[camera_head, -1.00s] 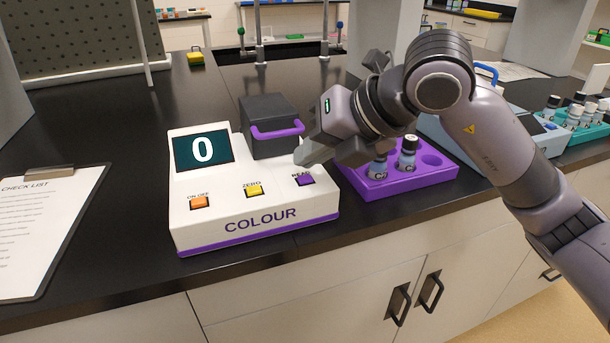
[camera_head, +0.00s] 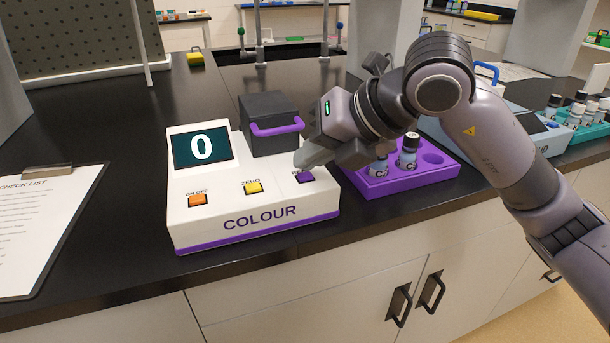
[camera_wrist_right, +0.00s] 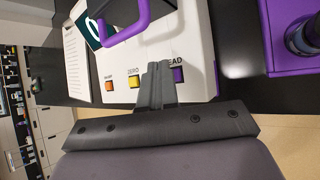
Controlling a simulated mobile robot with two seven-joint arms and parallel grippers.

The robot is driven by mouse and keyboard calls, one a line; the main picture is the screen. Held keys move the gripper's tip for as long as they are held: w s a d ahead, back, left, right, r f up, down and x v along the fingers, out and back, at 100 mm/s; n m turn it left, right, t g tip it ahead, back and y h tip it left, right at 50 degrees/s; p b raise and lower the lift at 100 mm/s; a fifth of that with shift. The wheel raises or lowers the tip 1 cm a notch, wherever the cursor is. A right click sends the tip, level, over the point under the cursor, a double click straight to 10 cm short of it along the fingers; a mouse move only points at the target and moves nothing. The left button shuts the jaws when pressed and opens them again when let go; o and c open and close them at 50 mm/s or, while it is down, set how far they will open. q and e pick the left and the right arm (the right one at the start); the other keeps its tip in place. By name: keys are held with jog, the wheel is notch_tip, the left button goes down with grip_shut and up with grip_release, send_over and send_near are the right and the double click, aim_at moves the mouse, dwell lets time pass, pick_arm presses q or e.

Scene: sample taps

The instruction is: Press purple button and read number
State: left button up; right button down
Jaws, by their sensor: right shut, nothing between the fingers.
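The white colour meter (camera_head: 250,205) stands on the black bench, its display (camera_head: 203,149) showing 0. The purple button (camera_head: 305,177), labelled READ, is at its right front, beside a yellow ZERO button (camera_head: 254,188) and an orange ON OFF button (camera_head: 197,200). My right gripper (camera_head: 303,163) is shut and empty, its tips just above and behind the purple button and partly covering its label. In the right wrist view the shut fingers (camera_wrist_right: 158,72) lie beside the purple button (camera_wrist_right: 178,75); I cannot tell whether they touch it. My left gripper is not in view.
A dark lidded box with a purple handle (camera_head: 277,129) sits at the meter's back. A purple rack (camera_head: 400,182) with capped vials stands close to its right. A clipboard (camera_head: 50,215) lies at the left. The bench between clipboard and meter is clear.

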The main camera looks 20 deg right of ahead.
aim_at(312, 180)
jog(key=shift+f+b, duration=0.4)
dwell(0.5)
jog(key=shift+r, duration=0.1)
jog(key=shift+r+p, duration=0.55)
jog(key=shift+r, duration=0.2)
notch_tip(312, 180, up, 5)
jog(key=p, duration=0.3)
jog(key=shift+p, duration=0.3)
dwell(0.7)
